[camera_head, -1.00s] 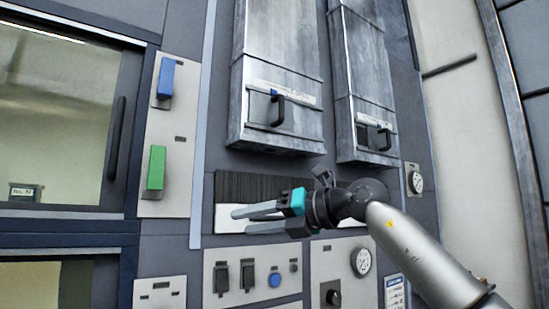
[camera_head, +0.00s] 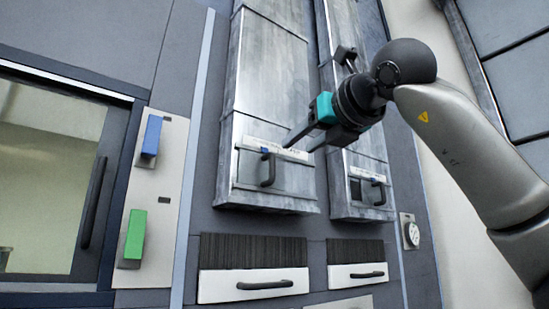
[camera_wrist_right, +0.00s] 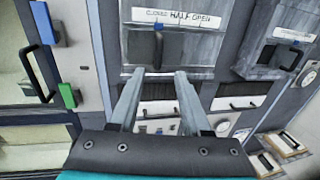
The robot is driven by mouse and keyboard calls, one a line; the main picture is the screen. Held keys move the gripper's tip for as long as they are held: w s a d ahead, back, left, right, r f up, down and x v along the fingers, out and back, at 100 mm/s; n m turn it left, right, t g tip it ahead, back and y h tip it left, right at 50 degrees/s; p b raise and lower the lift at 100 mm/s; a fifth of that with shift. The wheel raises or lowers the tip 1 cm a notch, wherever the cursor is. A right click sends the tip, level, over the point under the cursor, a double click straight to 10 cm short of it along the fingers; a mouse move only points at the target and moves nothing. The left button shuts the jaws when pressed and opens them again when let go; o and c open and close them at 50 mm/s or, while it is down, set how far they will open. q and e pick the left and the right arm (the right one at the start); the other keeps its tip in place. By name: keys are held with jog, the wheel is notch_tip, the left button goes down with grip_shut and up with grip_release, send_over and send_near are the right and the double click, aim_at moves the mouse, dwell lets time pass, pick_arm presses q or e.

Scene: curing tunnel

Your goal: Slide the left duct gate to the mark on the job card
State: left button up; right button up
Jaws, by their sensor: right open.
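The left duct gate (camera_head: 249,170) is a grey metal plate with a dark upright handle (camera_head: 268,168), low on the left duct. A white scale strip (camera_head: 287,154) runs along its top. In the right wrist view the strip (camera_wrist_right: 192,20) reads closed, half, open, and a blue pointer (camera_wrist_right: 159,3) sits over its left part, near "closed". My right gripper (camera_head: 298,147) is open and empty, in front of the duct. In the wrist view its fingertips (camera_wrist_right: 158,72) lie just below and either side of the handle (camera_wrist_right: 158,50), apparently short of it. The job card is not clearly visible. My left gripper is out of view.
The right duct gate (camera_head: 358,190) with its own handle is close on the right. Two white drawer fronts (camera_head: 222,288) with dark handles lie below. A blue block (camera_head: 151,136) and a green block (camera_head: 134,234) stick out on the left panel.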

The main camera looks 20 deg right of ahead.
aim_at(274, 163)
jog(key=w+p, duration=0.1)
jog(key=w, duration=0.3)
jog(key=w+a+p, duration=0.1)
jog(key=w+p, duration=0.1)
jog(key=w, duration=0.2)
jog(key=w+p, duration=0.1)
jog(key=w, duration=0.2)
jog(key=shift+w+a+p, duration=0.4)
grip_shut()
dwell(0.8)
